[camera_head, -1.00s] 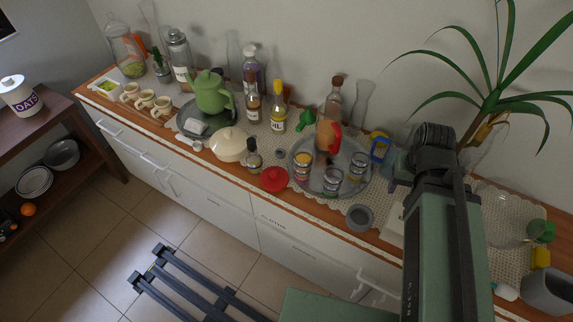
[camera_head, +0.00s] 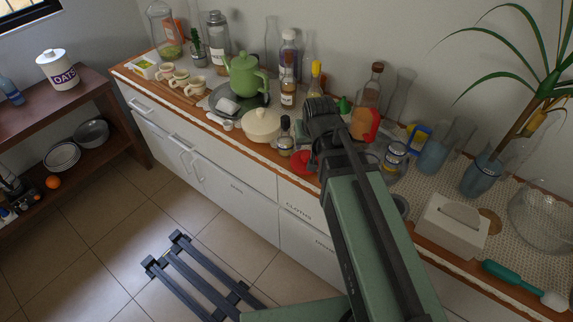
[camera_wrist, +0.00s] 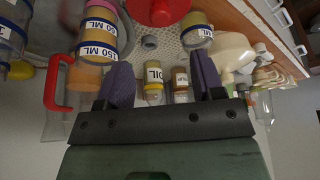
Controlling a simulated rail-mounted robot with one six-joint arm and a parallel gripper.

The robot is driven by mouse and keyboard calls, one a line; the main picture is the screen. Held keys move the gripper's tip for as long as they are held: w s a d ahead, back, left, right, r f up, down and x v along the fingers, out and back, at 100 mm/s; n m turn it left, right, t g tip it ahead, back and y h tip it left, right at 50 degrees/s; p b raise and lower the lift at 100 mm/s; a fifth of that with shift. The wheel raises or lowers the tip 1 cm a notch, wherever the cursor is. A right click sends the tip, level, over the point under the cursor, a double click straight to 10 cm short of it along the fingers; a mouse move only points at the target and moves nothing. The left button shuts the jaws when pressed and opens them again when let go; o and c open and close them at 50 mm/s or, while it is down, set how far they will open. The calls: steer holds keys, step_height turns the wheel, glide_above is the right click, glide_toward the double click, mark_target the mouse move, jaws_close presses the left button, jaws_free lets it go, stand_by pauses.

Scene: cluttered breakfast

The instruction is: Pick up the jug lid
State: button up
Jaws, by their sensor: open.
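A red lid (camera_head: 302,162), round and flat, lies near the front edge of the counter, partly hidden behind my arm in the head view. In the wrist view its red disc with a raised knob (camera_wrist: 160,10) is cut off by the top edge. A clear jug with a red handle (camera_wrist: 58,75) is at the left there; its handle also shows behind my arm in the head view (camera_head: 373,126). My gripper (camera_wrist: 161,68) is open, its two purple fingers apart with nothing held between them. It is above the counter, apart from the lid.
Small labelled jars (camera_wrist: 103,28) stand close by the lid. A cream lidded pot (camera_head: 262,125) and a dark bottle (camera_head: 285,137) stand to its left, with a green teapot (camera_head: 243,76) behind. A tissue box (camera_head: 452,226) is on the right.

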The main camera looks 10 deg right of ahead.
steer(key=b, duration=0.5)
glide_above(306, 155)
steer(key=s, duration=0.2)
step_height(306, 155, down, 5)
steer(key=shift+s+d+f, duration=0.1)
steer(key=shift+s+f, duration=0.05)
steer(key=shift+f, duration=0.15)
steer(key=b+x, duration=0.5)
steer(key=shift+f, duration=0.1)
steer(key=shift+r+p, duration=0.25)
steer(key=shift+p, duration=0.05)
steer(key=c, duration=1)
step_height(306, 155, up, 20)
steer(key=p, duration=2)
